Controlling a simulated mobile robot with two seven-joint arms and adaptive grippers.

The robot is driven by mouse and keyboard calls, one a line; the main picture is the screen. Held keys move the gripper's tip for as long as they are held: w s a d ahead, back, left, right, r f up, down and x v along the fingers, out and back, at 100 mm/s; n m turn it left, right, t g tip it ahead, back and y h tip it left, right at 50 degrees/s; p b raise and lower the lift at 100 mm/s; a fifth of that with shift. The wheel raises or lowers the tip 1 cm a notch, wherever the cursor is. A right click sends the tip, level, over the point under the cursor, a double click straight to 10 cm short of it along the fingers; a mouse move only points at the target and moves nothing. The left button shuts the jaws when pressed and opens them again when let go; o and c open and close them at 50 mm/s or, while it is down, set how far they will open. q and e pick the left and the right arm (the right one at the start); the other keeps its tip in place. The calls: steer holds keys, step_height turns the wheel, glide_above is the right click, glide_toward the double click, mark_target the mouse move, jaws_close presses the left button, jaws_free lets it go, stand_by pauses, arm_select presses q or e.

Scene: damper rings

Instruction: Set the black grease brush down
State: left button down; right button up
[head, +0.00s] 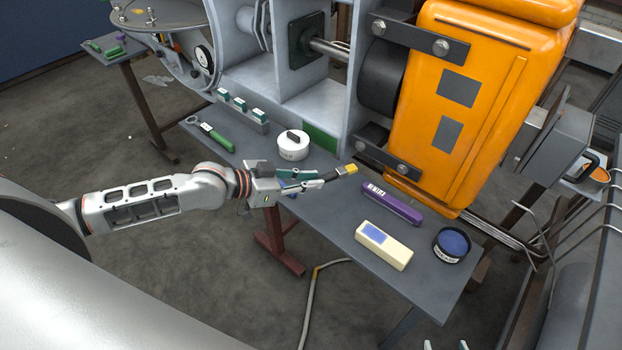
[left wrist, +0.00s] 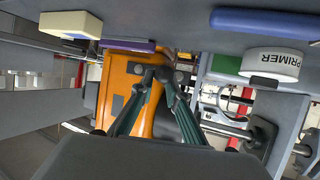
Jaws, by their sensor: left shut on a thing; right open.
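The black grease brush (head: 330,176) has a dark handle and a yellow end that points right and away from me in the head view. My left gripper (head: 308,184) is shut on its handle and holds it over the near edge of the grey table. In the left wrist view, the closed fingers (left wrist: 157,78) meet in front of the orange machine; the brush is hard to make out there. My right gripper (head: 446,345) shows only its two tips at the bottom edge of the head view, apart and with nothing seen between them.
The grey table (head: 330,225) carries a white primer tin (head: 292,146), a green tool (head: 217,137), a purple tool (head: 392,203), a cream box (head: 383,246) and a dark round tin with a blue top (head: 452,245). The orange machine (head: 480,110) stands behind.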

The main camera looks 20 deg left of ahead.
mark_target(309, 205)
steer(key=shift+a, duration=0.25)
arm_select(q)
steer(key=shift+f+b, duration=0.35)
steer(key=shift+f, duration=0.2)
steer(key=shift+f+b, duration=0.45)
steer(key=shift+f, duration=0.3)
steer(key=shift+f+b, duration=0.5)
steer(key=shift+f, duration=0.65)
steer(key=shift+f+b, duration=0.3)
steer(key=shift+b, duration=0.15)
steer(key=shift+f, duration=0.45)
arm_select(e)
steer(key=shift+w+a+f+y, duration=0.4)
steer(key=shift+w+a+f, duration=0.25)
steer(key=shift+a, duration=0.15)
